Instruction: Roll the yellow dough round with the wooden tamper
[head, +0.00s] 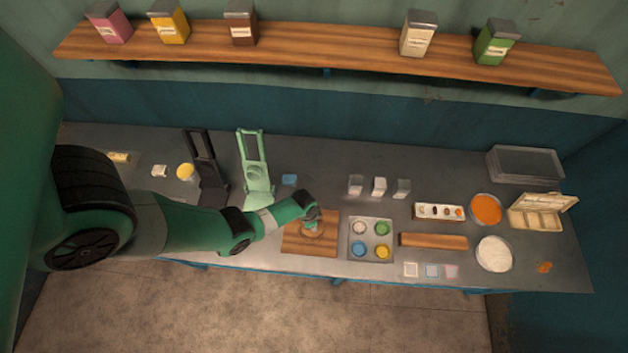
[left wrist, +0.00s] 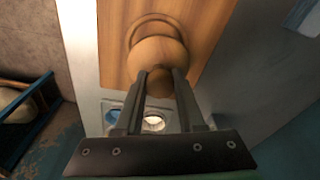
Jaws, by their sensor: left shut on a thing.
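My left gripper (head: 312,214) is over the wooden board (head: 296,246), left of the tray of round cups. In the left wrist view the two fingers (left wrist: 160,74) are shut on the knob of the wooden tamper (left wrist: 156,55). The tamper's round body and wider base are over the board (left wrist: 205,20). In the head view the tamper (head: 319,232) is partly covered by my gripper. I cannot make out yellow dough under the tamper. A yellow round piece (head: 383,252) sits in the tray's front right cup. My right gripper is not in view.
The metal tray (head: 371,262) stands right of the board, with a wooden bar (head: 433,241) beyond it. Green (head: 254,170) and black (head: 207,170) presses stand behind my left arm. Small clear cups (head: 379,187) stand behind the tray. A shelf (head: 340,42) runs above.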

